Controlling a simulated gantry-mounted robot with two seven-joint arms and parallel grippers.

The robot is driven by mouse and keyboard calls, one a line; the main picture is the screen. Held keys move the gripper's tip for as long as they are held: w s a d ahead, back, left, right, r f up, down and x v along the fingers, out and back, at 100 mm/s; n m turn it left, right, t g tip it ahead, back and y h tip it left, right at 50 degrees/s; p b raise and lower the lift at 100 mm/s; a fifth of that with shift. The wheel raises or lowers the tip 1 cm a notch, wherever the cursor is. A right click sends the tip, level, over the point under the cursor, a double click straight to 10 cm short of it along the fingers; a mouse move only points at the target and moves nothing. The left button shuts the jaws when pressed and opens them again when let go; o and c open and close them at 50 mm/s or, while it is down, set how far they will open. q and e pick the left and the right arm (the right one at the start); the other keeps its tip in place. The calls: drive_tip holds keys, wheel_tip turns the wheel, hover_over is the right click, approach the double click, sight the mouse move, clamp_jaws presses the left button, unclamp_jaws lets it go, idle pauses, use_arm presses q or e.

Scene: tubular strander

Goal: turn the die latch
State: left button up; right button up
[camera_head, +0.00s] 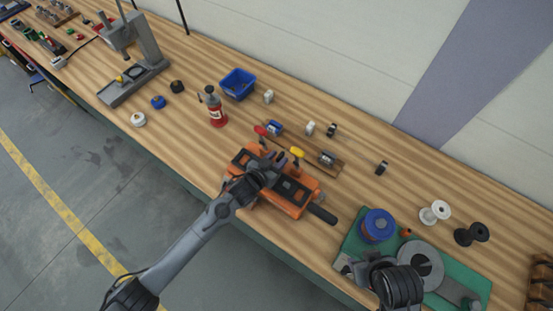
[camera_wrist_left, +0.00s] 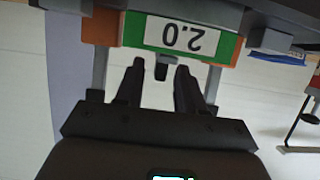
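An orange bench device with a dark top (camera_head: 296,190) stands on the wooden bench. My left gripper (camera_head: 272,164) is over its left part. In the left wrist view, a green-framed plate with an upside-down "2.0" label (camera_wrist_left: 185,36) sits between orange sides. A small dark tab, probably the die latch (camera_wrist_left: 162,72), sticks out below the label. My left gripper's two fingers (camera_wrist_left: 160,66) stand apart on either side of the tab, with visible gaps. The latch cannot be made out in the head view. My right arm's dark wrist shows at the lower right; its fingers cannot be made out.
Red-handled (camera_head: 261,131) and yellow-handled (camera_head: 297,152) tools are close behind the device. A green mat (camera_head: 474,284) with a blue spool (camera_head: 377,225) lies to the right.

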use_arm(q)
clamp_jaws()
use_arm(e)
drive_tip(key=shift+a, duration=0.1)
